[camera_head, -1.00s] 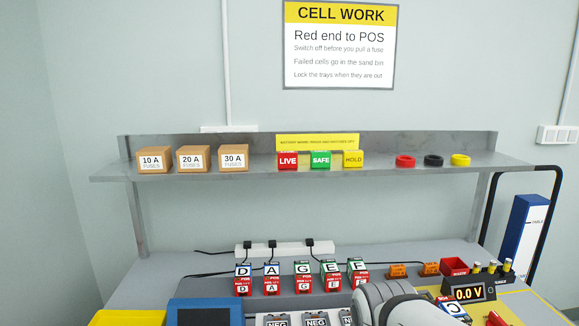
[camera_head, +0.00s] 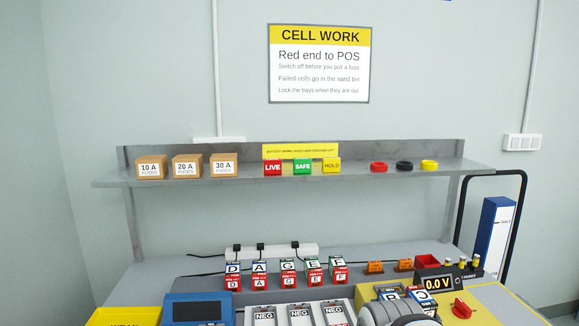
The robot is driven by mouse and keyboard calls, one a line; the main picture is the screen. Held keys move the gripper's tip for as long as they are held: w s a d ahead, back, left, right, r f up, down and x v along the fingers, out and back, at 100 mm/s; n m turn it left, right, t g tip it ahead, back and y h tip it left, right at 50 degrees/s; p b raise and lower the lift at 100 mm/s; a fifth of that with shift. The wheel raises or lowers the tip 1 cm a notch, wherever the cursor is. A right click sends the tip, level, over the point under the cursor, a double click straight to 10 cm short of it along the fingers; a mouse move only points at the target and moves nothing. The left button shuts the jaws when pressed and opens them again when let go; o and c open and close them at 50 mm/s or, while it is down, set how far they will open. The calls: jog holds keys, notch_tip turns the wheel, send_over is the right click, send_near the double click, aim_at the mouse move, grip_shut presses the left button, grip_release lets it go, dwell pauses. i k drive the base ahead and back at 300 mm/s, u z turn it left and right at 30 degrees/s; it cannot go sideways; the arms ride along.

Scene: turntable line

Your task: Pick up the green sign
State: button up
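The green sign (camera_head: 303,167) reads SAFE and stands on the grey metal shelf (camera_head: 400,175). It is between the red LIVE sign (camera_head: 273,168) on its left and the yellow HOLD sign (camera_head: 332,166) on its right, with small gaps. Part of my arm shows at the bottom right of the middle, below the shelf and in front of the bench. My gripper's fingers cannot be made out.
Fuse boxes (camera_head: 187,166) stand on the shelf's left part. Red, black and yellow rings (camera_head: 404,165) lie on its right part. Below, several lettered cells (camera_head: 288,274), a meter (camera_head: 440,284) and a blue-framed panel (camera_head: 197,311) crowd the bench.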

aim_at(303, 165)
jog(key=i, duration=0.9)
jog(key=u, duration=0.05)
